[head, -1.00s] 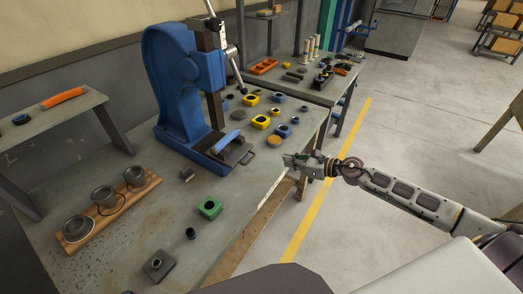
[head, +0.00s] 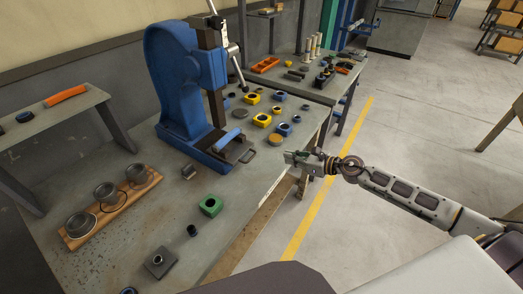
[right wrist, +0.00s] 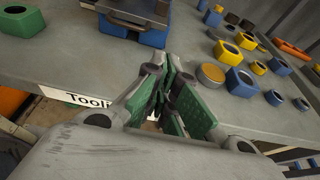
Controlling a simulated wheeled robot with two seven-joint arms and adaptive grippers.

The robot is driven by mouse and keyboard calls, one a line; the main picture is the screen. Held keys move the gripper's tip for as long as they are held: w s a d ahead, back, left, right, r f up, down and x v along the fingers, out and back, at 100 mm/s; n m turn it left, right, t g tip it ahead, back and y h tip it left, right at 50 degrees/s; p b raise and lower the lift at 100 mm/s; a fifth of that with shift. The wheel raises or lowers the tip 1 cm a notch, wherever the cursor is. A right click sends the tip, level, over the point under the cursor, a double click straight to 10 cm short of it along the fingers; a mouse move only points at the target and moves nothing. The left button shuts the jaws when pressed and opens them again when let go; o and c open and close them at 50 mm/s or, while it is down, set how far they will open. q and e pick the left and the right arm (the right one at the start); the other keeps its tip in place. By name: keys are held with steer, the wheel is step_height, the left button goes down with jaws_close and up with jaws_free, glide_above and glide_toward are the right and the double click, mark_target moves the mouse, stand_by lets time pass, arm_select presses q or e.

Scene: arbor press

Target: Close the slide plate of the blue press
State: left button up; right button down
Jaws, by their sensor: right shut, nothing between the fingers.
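The blue press (head: 178,88) stands on the workbench in the head view, with a dark vertical ram and a metal lever at its top. Its dark slide plate (head: 232,148) sticks out at the front of the base, with a small handle (head: 249,155) at its end. A blue bar lies over the plate. My right gripper (head: 287,157) is shut and empty at the bench's front edge, to the right of the slide plate and apart from it. In the right wrist view its green-padded fingers (right wrist: 170,90) are together, and the blue press base (right wrist: 152,38) shows beyond them. My left gripper is not in view.
A green block (head: 211,206) and small dark parts lie in front of the press. Several yellow and blue rings (head: 262,120) lie to its right. A wooden rack with metal cups (head: 62,236) is at the left.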

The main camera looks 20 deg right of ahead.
steer(key=p, duration=0.3)
glide_toward(253, 146)
steer(key=shift+w+a+f, duration=0.1)
steer(key=shift+w+f, duration=0.25)
steer(key=shift+f, duration=0.25)
steer(key=shift+w+a+f, duration=0.1)
steer(key=shift+w+f, duration=0.2)
steer(key=shift+f, duration=0.3)
steer(key=shift+w+a+f, duration=0.1)
steer(key=shift+w+f, duration=0.25)
steer(key=shift+f, duration=0.25)
steer(key=shift+w+a+p, duration=0.2)
steer(key=shift+w+a, duration=0.4)
steer(key=shift+w, duration=0.15)
steer(key=shift+w+a+p, duration=0.2)
steer(key=shift+w+a, duration=0.4)
steer(key=shift+w, duration=0.2)
steer(key=shift+w+f, duration=0.1)
steer(key=shift+w+a, duration=0.6)
steer(key=shift+w, duration=0.2)
steer(key=shift+w+a, duration=0.65)
steer(key=shift+w, duration=0.15)
